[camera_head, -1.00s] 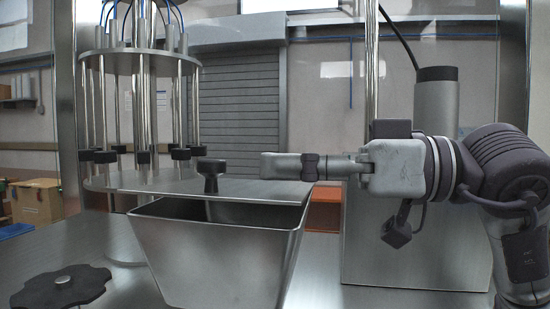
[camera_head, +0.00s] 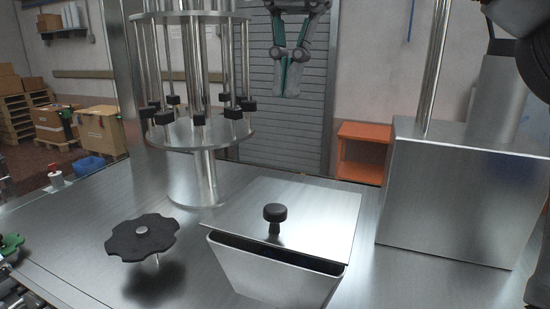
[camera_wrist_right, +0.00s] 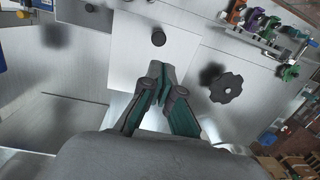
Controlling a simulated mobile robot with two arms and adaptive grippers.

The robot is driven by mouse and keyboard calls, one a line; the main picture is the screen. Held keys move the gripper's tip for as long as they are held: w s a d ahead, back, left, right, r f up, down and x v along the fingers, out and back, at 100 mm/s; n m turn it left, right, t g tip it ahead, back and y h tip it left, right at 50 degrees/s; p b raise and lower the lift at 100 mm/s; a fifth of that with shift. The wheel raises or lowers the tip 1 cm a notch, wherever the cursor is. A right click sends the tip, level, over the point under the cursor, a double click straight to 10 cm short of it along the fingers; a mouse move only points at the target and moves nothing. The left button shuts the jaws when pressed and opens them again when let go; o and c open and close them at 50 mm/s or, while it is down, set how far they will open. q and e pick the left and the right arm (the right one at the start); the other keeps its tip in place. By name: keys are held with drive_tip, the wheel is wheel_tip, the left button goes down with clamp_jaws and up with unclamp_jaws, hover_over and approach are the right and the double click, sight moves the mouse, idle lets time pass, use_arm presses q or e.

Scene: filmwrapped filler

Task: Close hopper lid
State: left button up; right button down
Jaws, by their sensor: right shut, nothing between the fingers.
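The hopper (camera_head: 275,276) is a tapered metal bin set in the steel table. Its flat metal lid (camera_head: 325,215) has a black knob (camera_head: 274,212) and covers the rear part; a narrow dark opening shows along the front rim. In the right wrist view the lid (camera_wrist_right: 130,65) and its knob (camera_wrist_right: 158,38) lie beyond the fingertips. My right gripper (camera_head: 289,92) hangs high behind the lid in the head view, fingers pointing down, shut and empty, apart from the knob. My left gripper is not in view.
A black star-shaped handwheel (camera_head: 142,237) stands left of the hopper. A round rod carousel (camera_head: 200,132) rises behind it on the left. A tall metal box (camera_head: 450,195) stands on the right. Open tabletop (camera_head: 75,215) lies at the left.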

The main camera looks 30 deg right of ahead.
drive_tip(key=b, duration=0.2)
approach(279, 208)
drive_tip(key=f, duration=0.2)
drive_tip(key=f+p, duration=0.1)
drive_tip(key=f, duration=0.1)
drive_tip(key=f+p, duration=0.1)
drive_tip(key=f, duration=0.2)
drive_tip(key=shift+s+a+f, duration=0.1)
drive_tip(key=shift+a, duration=0.4)
drive_tip(key=shift+f, duration=0.1)
